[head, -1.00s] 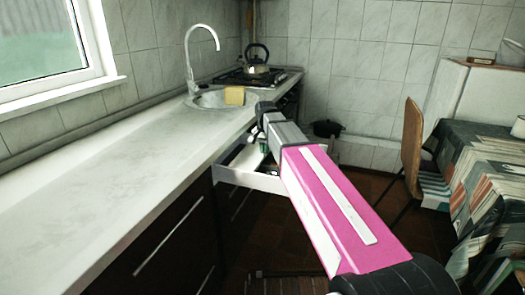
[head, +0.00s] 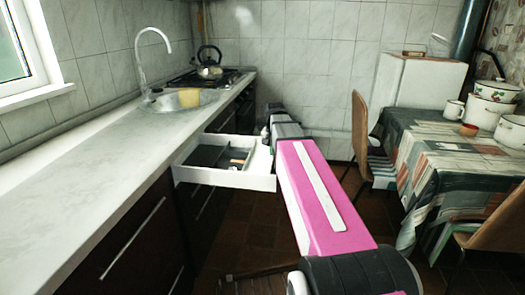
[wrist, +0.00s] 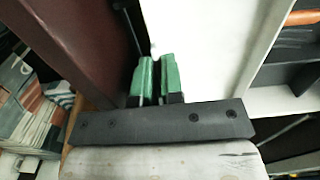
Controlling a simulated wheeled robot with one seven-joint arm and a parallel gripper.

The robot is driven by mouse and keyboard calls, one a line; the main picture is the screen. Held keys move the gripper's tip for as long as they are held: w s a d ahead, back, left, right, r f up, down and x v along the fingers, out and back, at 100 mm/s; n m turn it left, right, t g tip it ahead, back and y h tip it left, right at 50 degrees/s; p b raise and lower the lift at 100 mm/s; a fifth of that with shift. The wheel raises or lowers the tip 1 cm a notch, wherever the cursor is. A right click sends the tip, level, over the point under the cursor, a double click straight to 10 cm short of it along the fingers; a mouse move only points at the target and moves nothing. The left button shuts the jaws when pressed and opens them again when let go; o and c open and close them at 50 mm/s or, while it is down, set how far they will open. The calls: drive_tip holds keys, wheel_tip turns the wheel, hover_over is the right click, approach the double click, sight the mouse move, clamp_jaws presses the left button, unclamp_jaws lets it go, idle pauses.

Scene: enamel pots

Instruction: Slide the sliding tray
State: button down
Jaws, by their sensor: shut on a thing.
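The sliding tray is a white drawer (head: 225,178) under the counter. In the head view it stands pulled well out, with dark trays and small items inside. My gripper (wrist: 158,80) shows in the wrist view, with two green fingertips close together at the drawer's outer end. It is shut on the drawer; exactly which part it pinches is hard to tell. A white drawer panel (wrist: 200,45) lies just right of the fingers. In the head view my pink arm hides the drawer's front and most of the gripper.
A chair (head: 361,130) and a cloth-covered table (head: 440,150) with pots stand right. Open floor lies between.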

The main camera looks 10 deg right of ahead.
drive_tip(key=shift+s+d, duration=0.15)
drive_tip(key=shift+d, duration=0.25)
drive_tip(key=c, duration=1.2)
unclamp_jaws()
drive_tip(key=shift+c, duration=0.2)
drive_tip(key=shift+a, duration=0.1)
